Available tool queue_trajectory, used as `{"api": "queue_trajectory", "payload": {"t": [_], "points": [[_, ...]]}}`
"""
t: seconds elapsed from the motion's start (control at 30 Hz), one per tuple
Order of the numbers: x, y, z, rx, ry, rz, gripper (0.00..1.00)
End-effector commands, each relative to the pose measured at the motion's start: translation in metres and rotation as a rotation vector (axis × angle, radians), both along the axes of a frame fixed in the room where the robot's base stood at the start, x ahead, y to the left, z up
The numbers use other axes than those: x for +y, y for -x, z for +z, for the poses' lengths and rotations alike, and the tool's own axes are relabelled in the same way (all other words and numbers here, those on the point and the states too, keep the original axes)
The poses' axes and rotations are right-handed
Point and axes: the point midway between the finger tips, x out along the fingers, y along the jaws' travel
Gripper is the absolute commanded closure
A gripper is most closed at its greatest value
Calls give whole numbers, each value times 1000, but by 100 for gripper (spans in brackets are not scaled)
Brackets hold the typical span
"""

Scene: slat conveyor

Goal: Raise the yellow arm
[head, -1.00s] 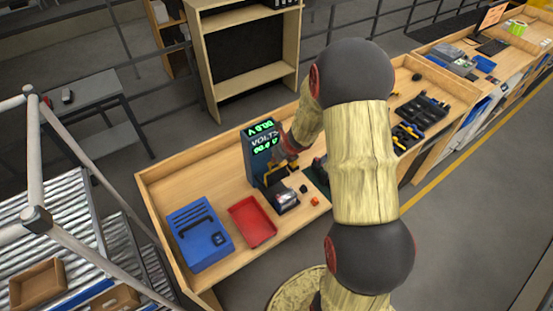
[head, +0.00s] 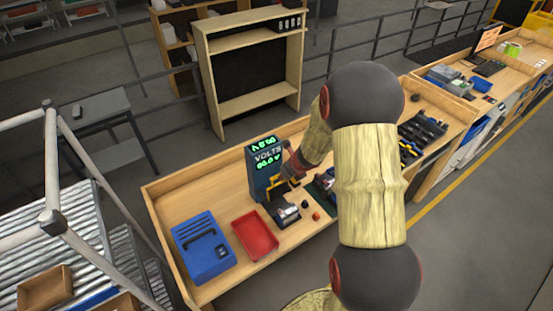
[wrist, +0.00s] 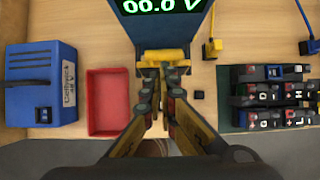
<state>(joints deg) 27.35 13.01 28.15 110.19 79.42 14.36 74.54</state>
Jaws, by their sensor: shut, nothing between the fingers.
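The yellow arm (wrist: 165,57) is a short bar across the front of the dark blue volt meter (wrist: 164,30), whose green display shows 00.0 V. In the head view the meter (head: 264,165) stands on the wooden bench, with the yellow arm (head: 282,186) low in front of it. My gripper (wrist: 161,74) is shut and empty, its fingertips right at the near edge of the yellow bar. I cannot tell whether they touch it. In the head view my gripper is small and partly merged with the yellow arm.
A red tray (wrist: 108,103) and a blue case (wrist: 42,84) lie left of the meter. Battery packs (wrist: 275,96) sit on a dark mat at right, with a small black cube (wrist: 198,95) beside them.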

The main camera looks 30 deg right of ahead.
Motion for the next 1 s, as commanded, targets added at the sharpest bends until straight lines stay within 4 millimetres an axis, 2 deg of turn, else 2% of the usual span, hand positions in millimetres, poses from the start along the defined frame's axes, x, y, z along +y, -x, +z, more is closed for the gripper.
{"api": "queue_trajectory", "payload": {"t": [0.03, 0.33, 0.63, 1.0], "points": [[0, -9, 15, -5, 3, 4, 100], [2, -41, 61, -4, 3, 3, 100], [3, -52, 73, -3, 1, 2, 100], [2, -52, 74, -3, 2, 1, 100]]}}
